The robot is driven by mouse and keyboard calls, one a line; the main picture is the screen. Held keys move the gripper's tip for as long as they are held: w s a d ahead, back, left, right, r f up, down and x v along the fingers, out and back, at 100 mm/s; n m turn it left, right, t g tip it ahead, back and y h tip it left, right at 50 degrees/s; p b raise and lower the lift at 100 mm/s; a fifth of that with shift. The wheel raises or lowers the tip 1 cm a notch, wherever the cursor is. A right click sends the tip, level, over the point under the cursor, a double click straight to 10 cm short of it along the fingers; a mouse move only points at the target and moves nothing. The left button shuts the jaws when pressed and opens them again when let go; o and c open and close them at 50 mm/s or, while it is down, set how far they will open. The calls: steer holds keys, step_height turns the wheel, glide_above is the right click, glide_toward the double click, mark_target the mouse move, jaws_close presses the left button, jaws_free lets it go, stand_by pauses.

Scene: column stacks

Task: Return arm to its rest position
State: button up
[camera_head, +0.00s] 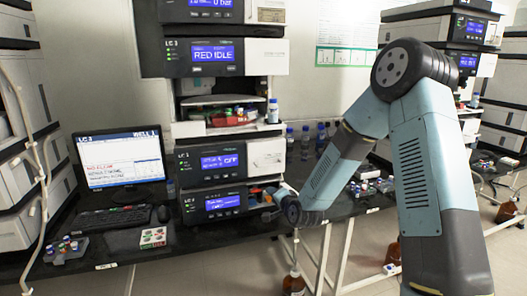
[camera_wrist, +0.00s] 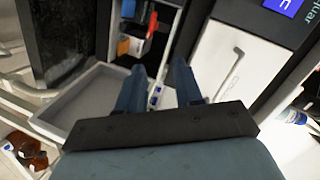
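My arm (camera_head: 423,150) is raised and bent in the head view. Its forearm slopes down left to the lower modules of the middle instrument stack (camera_head: 220,162). My gripper (camera_head: 266,200) is at the right side of these modules, small and partly hidden by my wrist. In the wrist view my gripper (camera_wrist: 160,72) has two dark blue fingers set apart, with a gap between them. A narrow white strip with blue marks (camera_wrist: 155,96) shows in the gap; I cannot tell how far behind the fingers it is. Nothing is clearly gripped.
A grey tray (camera_wrist: 82,100) and a white panel with a handle (camera_wrist: 228,75) are close to the fingers. A monitor (camera_head: 120,158), keyboard (camera_head: 115,218) and vial rack (camera_head: 66,250) stand on the black bench. Bottles (camera_head: 305,140) stand behind my forearm. A brown bottle (camera_head: 293,284) is below the bench.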

steer(key=s+d+r+n+g+h, duration=0.4)
steer(key=s+d+r+n+h, duration=0.15)
steer(key=s+d+r, duration=0.8)
steer(key=s+d+r+n+g, duration=0.1)
steer(key=s+d+r, duration=0.1)
steer(key=s, duration=0.7)
steer(key=s+d+r+g, duration=0.1)
steer(key=s+r, duration=0.3)
steer(key=s, duration=0.4)
steer(key=s+d+r+n+g, duration=0.1)
steer(key=s+d+r+g, duration=0.1)
steer(key=s, duration=0.7)
steer(key=shift+s+d+r+n+h, duration=0.35)
steer(key=shift+d+r, duration=0.1)
steer(key=shift+r, duration=0.5)
